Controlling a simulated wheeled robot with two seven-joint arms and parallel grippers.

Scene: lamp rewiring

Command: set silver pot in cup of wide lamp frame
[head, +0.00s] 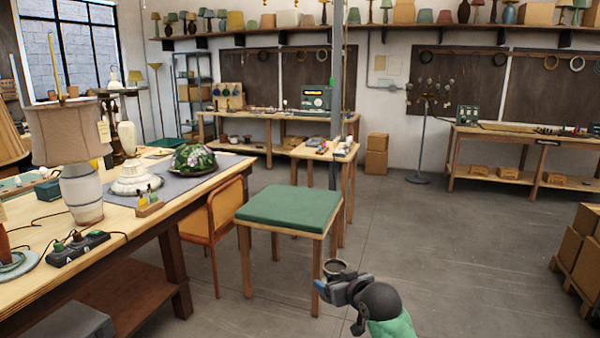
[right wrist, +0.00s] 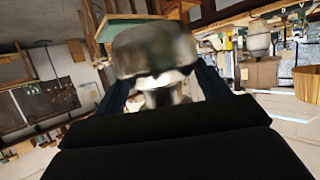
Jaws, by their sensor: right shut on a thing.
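My right gripper (head: 336,284) is at the bottom middle of the head view, out over the floor in front of the green-topped table. It is shut on the silver pot (head: 334,266), a small round metal piece with an open rim, held at the fingertips. In the right wrist view the pot (right wrist: 152,52) is large and blurred between the two dark fingers. I cannot tell for sure which lamp is the wide lamp frame, and no cup shows clearly. My left gripper is not in view.
The green-topped table (head: 288,209) is bare. The long bench (head: 160,230) at left carries a shaded lamp (head: 82,150), a white lamp base (head: 134,176), a flowered glass shade (head: 193,158) and a switch box (head: 78,246). A chair (head: 212,218) and a post (head: 336,90) stand nearby.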

